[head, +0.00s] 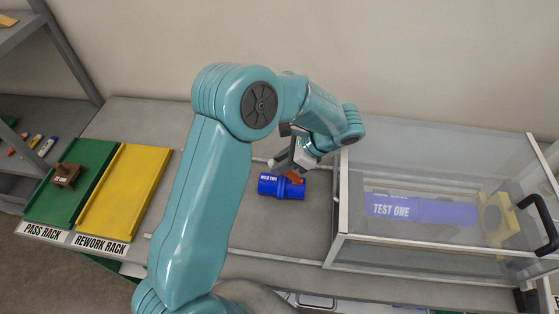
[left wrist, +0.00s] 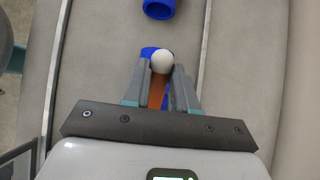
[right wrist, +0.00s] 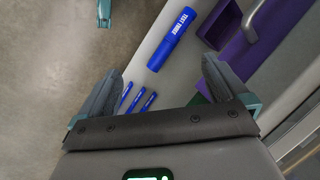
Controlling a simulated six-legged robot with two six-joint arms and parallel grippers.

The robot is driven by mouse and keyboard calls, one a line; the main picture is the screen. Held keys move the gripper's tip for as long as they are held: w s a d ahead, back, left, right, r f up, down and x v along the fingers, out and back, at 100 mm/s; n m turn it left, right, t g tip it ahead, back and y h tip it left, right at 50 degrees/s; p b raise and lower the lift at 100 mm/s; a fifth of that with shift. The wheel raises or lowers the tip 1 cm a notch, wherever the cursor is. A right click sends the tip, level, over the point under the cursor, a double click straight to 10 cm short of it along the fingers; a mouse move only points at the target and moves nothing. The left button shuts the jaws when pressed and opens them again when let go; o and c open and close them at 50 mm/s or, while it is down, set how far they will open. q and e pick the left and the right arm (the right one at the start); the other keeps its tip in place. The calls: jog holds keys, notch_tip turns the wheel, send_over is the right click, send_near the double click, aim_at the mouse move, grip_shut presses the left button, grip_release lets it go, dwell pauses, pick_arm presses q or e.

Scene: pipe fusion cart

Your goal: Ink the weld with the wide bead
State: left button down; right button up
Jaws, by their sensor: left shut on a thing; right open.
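My left gripper (head: 291,160) is shut on an orange-brown marker-like thing (left wrist: 157,96) with a round white tip (left wrist: 161,62). It is just above a short blue pipe piece (head: 281,187) on the grey bench; whether the tip touches the pipe, I cannot tell. The pipe's white label is too small to read surely, and no weld bead shows clearly. In the left wrist view, blue shows behind the tip, and another blue piece (left wrist: 158,8) is at the top edge. A blue pipe marked TEST ONE (head: 420,209) lies inside a clear case. My right gripper (right wrist: 160,75) is open and empty.
The clear case (head: 337,222) fills the bench's right side, with a yellow block (head: 494,215) inside. A green PASS RACK (head: 95,158) holding a brown item (head: 66,175) and a yellow REWORK RACK (head: 128,190) lie left. A TEST THREE pipe (right wrist: 172,40) and purple bin (right wrist: 222,22) are near my right gripper.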

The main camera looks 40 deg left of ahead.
pick_arm(q)
jog(key=shift+s+a, duration=0.1)
jog(key=shift+a, duration=0.05)
jog(key=shift+s+a, duration=0.2)
jog(key=shift+a, duration=0.1)
jog(key=shift+s+a, duration=0.1)
jog(key=shift+a, duration=0.05)
jog(key=shift+s+a, duration=0.2)
jog(key=shift+a, duration=0.1)
jog(key=shift+w+d, duration=0.1)
jog(key=shift+w+d, duration=0.25)
jog(key=shift+d, duration=0.1)
jog(key=shift+r, duration=0.15)
